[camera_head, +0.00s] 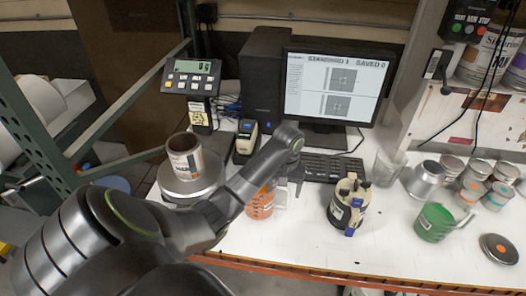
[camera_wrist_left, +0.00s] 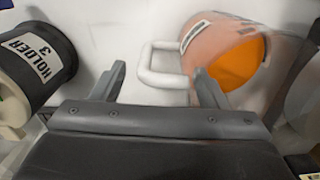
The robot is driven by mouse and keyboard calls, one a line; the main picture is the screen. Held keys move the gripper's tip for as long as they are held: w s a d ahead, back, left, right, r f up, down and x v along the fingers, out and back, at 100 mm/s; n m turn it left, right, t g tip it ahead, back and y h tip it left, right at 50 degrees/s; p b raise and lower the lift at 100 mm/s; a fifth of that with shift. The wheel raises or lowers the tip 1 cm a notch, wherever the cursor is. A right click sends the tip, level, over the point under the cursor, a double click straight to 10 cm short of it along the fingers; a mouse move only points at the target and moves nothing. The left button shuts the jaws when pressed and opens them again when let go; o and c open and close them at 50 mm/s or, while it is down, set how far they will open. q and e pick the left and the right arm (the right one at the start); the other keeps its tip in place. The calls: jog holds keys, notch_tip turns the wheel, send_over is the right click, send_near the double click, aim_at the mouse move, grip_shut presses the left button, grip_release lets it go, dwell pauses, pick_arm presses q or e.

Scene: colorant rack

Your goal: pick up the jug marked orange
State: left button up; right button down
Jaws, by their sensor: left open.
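The orange jug (camera_head: 261,203) stands on the white bench, partly hidden behind my left arm in the head view. My left gripper (camera_head: 289,187) is at the jug's right side. In the left wrist view the open fingers (camera_wrist_left: 161,82) have the handle in view between them, with the right finger overlapping the jug's edge. I cannot tell whether they touch. My right gripper is in neither view.
A black pot labelled HOLDER 3 (camera_wrist_left: 35,62) stands close on the other side of my fingers; it is right of the gripper in the head view (camera_head: 345,212). A keyboard (camera_head: 333,168) lies behind. A green jug (camera_head: 433,223) and several cans stand at the right.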

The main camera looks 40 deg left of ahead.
pick_arm(q)
jog(key=shift+s+d+r, duration=0.1)
jog(key=shift+s+d, duration=0.05)
jog(key=shift+s+d+r, duration=0.1)
jog(key=shift+s+r, duration=0.05)
jog(key=shift+c, duration=0.8)
jog(key=shift+s, duration=0.15)
jog(key=shift+c, duration=1.2)
jog(key=c, duration=0.5)
jog(key=shift+c, duration=1.1)
grip_shut()
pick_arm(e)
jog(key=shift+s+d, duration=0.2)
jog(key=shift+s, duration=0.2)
pick_arm(q)
jog(key=shift+w+r, duration=0.1)
jog(key=shift+w, duration=0.1)
